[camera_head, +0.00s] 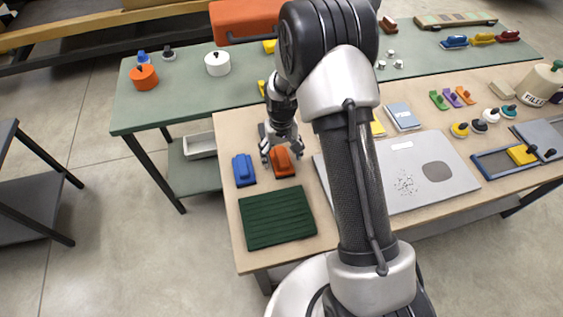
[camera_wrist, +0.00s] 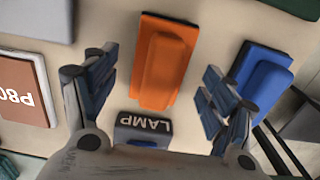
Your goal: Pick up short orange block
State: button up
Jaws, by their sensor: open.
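The short orange block (camera_head: 282,163) lies on the light wooden table, between a blue block and my arm. In the wrist view the orange block (camera_wrist: 163,62) is a stepped piece with a raised middle bar. My gripper (camera_head: 282,153) is over the orange block with its fingers spread. In the wrist view my gripper (camera_wrist: 156,92) is open, one finger left and one right of the block's near end. Clear gaps show between the fingers and the block in that view. The exact height of the fingertips above the table cannot be told.
A blue block (camera_wrist: 262,75) stands close to the right finger in the wrist view. A dark piece marked LAMP (camera_wrist: 143,130) lies just below the orange block there. A green ribbed mat (camera_head: 277,217) lies in front. A grey panel (camera_head: 425,172) lies right, partly behind my arm.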

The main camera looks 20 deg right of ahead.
jog(key=shift+f, duration=0.9)
jog(key=shift+r, duration=0.1)
jog(key=c, duration=1.2)
